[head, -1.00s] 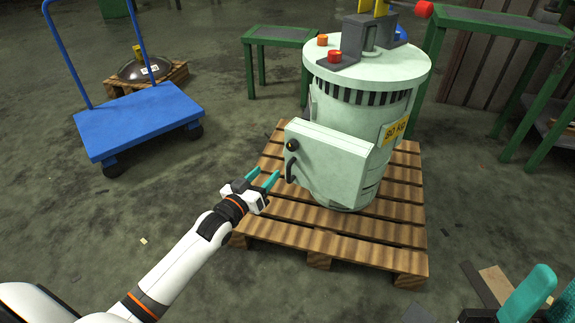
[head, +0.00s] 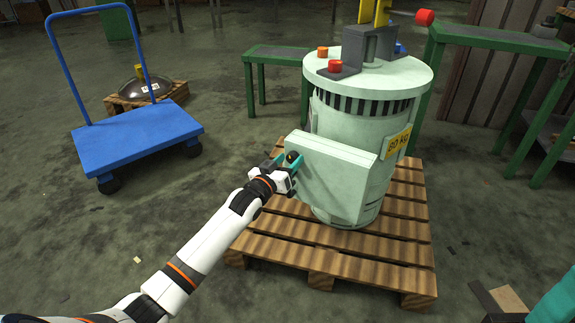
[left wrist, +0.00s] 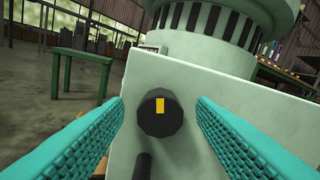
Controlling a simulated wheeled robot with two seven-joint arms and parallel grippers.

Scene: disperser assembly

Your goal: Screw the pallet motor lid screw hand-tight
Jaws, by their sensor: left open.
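The pale green motor (head: 360,130) stands upright on a wooden pallet (head: 290,262), with a box-shaped lid (head: 335,178) on its side. The lid screw is a black round knob (left wrist: 160,113) with a yellow mark, on the lid's face; it also shows in the head view (head: 292,158). My left gripper (head: 280,160) is open at the knob. In the left wrist view its teal fingers stand on both sides of the knob, apart from it. A dark handle below the knob is partly in view. At the lower right of the head view, a teal finger (head: 553,305) of my right gripper is partly visible.
A blue trolley (head: 135,142) stands at the left, with a dark domed part (head: 145,90) on a small pallet behind it. Green tables (head: 275,54) stand behind the motor and at the right. The floor left of the pallet is mostly clear.

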